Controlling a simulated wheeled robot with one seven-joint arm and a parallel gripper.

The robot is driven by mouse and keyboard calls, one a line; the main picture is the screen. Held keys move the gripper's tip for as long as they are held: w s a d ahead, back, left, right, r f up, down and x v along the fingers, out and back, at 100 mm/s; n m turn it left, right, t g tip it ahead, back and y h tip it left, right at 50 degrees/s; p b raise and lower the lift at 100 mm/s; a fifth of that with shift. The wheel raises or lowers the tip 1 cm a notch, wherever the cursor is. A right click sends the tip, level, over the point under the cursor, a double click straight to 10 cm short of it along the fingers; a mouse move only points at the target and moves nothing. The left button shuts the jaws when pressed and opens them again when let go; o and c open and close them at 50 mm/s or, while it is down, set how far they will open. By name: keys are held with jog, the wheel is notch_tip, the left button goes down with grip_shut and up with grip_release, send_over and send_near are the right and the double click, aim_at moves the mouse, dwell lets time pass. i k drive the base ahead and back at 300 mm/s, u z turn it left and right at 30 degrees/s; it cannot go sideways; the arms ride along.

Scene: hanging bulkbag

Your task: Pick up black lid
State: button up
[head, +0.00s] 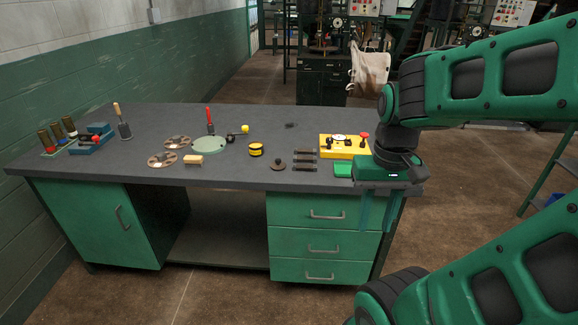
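Two small dark round things on the grey workbench (120,150) could be the black lid. One is a flat dark piece (291,125) towards the back middle. The other is a dark brownish disc with a knob (278,166) near the front edge. Both are too small to tell for sure. My gripper (378,215) points down at the bench's front right corner, to the right of both and apart from them. Its two fingers look spread, with nothing between them.
A yellow-and-black canister (256,149), dark bars (305,160) and a yellow box with a red knob (343,146) stand nearby. A pale green disc (209,146), brown discs (162,159) and a wooden block (193,160) lie left. The back right of the bench is clear.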

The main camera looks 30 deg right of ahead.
aim_at(277, 165)
jog(key=z, duration=0.1)
jog(key=i, duration=1)
jog(key=u, duration=0.1)
